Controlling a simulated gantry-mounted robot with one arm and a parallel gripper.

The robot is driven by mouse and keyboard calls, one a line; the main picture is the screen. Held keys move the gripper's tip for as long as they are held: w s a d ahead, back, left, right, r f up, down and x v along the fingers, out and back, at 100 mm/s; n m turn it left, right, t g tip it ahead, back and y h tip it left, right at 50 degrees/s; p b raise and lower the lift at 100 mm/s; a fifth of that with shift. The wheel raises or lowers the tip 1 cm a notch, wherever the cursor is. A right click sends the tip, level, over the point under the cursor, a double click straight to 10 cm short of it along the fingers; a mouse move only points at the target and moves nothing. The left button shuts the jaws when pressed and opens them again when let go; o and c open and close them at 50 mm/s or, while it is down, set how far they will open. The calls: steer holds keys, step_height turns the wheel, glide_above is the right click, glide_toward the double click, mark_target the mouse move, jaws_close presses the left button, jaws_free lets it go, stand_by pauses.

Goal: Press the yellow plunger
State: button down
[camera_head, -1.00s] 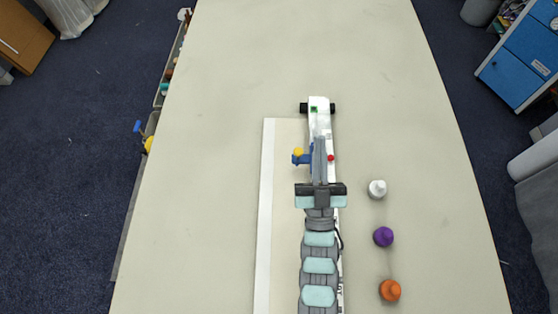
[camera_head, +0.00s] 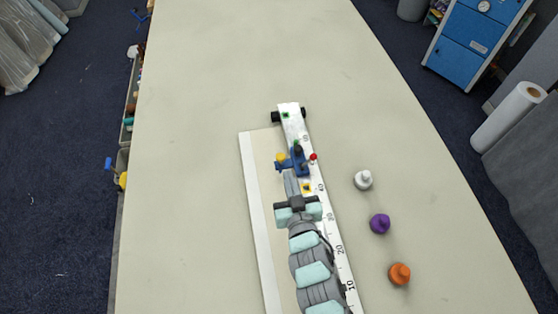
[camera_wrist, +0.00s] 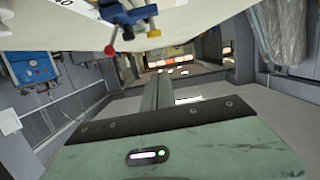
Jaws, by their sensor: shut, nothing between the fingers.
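The yellow plunger (camera_head: 280,157) is a small round knob on the left end of a blue device (camera_head: 298,160) on a white ruler-like track. A red knob (camera_head: 313,156) sits on its right side. In the wrist view the yellow plunger (camera_wrist: 154,33) and red knob (camera_wrist: 110,50) hang at the top, the picture being upside down. My gripper (camera_head: 289,174) is shut and empty, its fingers pointing at the device from the near side, just below and right of the plunger. I cannot tell whether the fingers touch the device.
The white track (camera_head: 334,237) has printed numbers and a black-ended far end. A pale board with a white edge (camera_head: 258,220) lies left of it. White (camera_head: 363,180), purple (camera_head: 380,224) and orange (camera_head: 400,274) knobbed pieces stand to the right. The far table is clear.

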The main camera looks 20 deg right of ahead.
steer(key=shift+w, duration=0.1)
steer(key=p, duration=0.2)
glide_above(281, 164)
steer(key=s, duration=0.2)
steer(key=f, duration=0.2)
steer(key=shift+s+a+f+p, duration=0.15)
steer(key=shift+f+p, duration=0.1)
steer(key=shift+f, duration=0.75)
steer(key=shift+w+a+f+p, duration=0.1)
steer(key=shift+a+f+p, duration=0.1)
steer(key=shift+f, duration=0.8)
